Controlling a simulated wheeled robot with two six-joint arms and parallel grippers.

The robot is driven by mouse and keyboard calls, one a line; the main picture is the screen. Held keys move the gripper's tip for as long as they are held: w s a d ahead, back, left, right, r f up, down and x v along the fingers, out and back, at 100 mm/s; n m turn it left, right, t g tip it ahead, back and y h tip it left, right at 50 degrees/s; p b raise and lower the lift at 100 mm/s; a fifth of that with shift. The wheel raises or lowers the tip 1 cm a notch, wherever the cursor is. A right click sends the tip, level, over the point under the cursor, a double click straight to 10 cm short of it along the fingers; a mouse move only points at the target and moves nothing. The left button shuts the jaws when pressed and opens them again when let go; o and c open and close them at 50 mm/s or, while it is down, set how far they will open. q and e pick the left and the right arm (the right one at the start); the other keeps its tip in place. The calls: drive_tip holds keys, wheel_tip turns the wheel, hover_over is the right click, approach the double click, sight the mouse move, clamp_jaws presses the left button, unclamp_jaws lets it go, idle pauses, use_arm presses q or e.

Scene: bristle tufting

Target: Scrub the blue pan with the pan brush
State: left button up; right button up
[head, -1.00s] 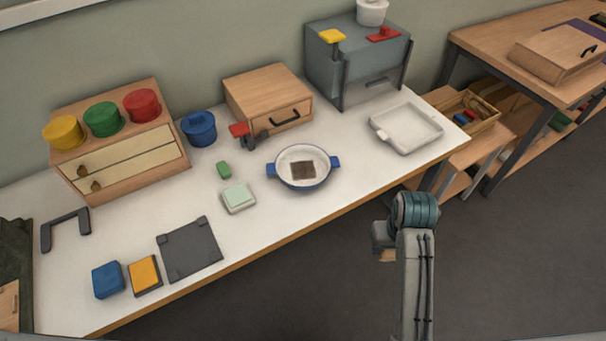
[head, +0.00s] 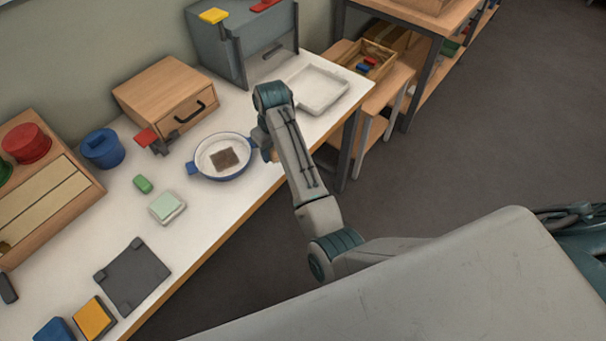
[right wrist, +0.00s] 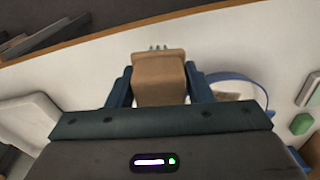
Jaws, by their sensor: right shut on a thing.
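The blue pan (head: 207,163) sits on the white table, with a pale inside and a dark brown square patch (head: 225,158) in it. My right gripper (head: 266,152) is at the pan's right side, by its right handle and over the table's front edge. In the right wrist view, the gripper (right wrist: 159,85) is shut on the pan brush (right wrist: 159,78), a tan block with a few short bristle tufts at its far end. The blue pan (right wrist: 240,82) shows partly behind the right finger. Whether the brush touches the pan cannot be told. My left gripper is not in view.
A white tray (head: 335,102) lies right of the pan. A wooden drawer box (head: 150,88) and a red-topped clamp-like item (head: 147,137) stand behind it. A green block (head: 143,184) and a pale green sponge-like block (head: 165,204) lie to the left.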

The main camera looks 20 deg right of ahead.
drive_tip(key=w+a+r+n, duration=0.55)
drive_tip(key=w+a, duration=0.35)
drive_tip(key=a, duration=0.3)
hover_over(228, 156)
drive_tip(key=shift+m, duration=0.45)
drive_tip(key=shift+s+d+f, duration=0.1)
drive_tip(key=shift+f, duration=1.85)
drive_tip(key=shift+d+f, duration=0.1)
drive_tip(key=shift+f, duration=1.85)
